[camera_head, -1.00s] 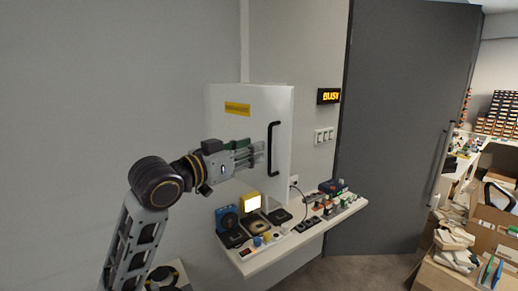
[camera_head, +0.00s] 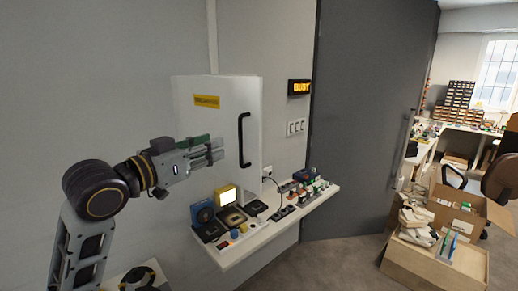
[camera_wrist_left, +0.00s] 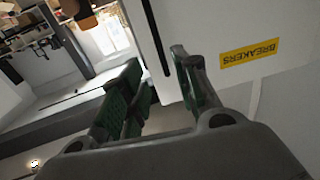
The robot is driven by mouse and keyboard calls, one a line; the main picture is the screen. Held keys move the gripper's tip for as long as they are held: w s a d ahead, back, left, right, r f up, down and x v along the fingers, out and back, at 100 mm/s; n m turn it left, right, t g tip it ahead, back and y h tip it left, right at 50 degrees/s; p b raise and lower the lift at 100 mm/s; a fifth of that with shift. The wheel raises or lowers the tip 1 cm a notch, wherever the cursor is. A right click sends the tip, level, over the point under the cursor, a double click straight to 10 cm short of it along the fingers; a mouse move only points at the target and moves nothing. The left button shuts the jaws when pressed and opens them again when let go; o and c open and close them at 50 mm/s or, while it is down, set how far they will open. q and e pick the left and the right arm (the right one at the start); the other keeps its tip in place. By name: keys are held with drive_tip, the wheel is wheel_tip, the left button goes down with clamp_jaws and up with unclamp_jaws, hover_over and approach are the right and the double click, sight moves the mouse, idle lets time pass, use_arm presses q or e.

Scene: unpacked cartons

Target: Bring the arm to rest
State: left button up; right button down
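My left arm comes in from the left, with its left gripper (camera_head: 220,150) in front of the white breaker cabinet (camera_head: 215,98). The fingers point toward the black handle (camera_head: 244,140) but end short of it in the picture. In the left wrist view the green-padded fingers (camera_wrist_left: 158,78) stand apart with nothing between them, so the gripper is open and empty. The cabinet's yellow BREAKERS label (camera_wrist_left: 250,53) shows to the right of the fingers there. The cabinet door looks closed. My right gripper is in neither view.
A dark grey door (camera_head: 365,120) stands to the right. Cartons (camera_head: 458,208) and a wooden box (camera_head: 430,268) stand on the floor at the right.

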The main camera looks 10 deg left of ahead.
use_arm(q)
wheel_tip(320, 180, down, 29)
drive_tip(key=a+n+g+y, duration=0.1)
drive_tip(key=n+g+y, duration=0.1)
drive_tip(key=g+y, duration=0.3)
drive_tip(key=s+f+n+g+y, duration=0.1)
drive_tip(key=s+f+g+y, duration=0.45)
drive_tip(key=s+f, duration=1.6)
wheel_tip(320, 180, down, 32)
drive_tip(key=g+h, duration=0.3)
drive_tip(key=s+a+f+g, duration=0.1)
drive_tip(key=s+a+f, duration=0.1)
drive_tip(key=s+f, duration=0.9)
drive_tip(key=s+a+f, duration=0.2)
drive_tip(key=s+f, duration=0.9)
drive_tip(key=shift+s+a+f+g, duration=0.15)
drive_tip(key=shift+s+a+g, duration=0.1)
drive_tip(key=shift+s+g, duration=0.1)
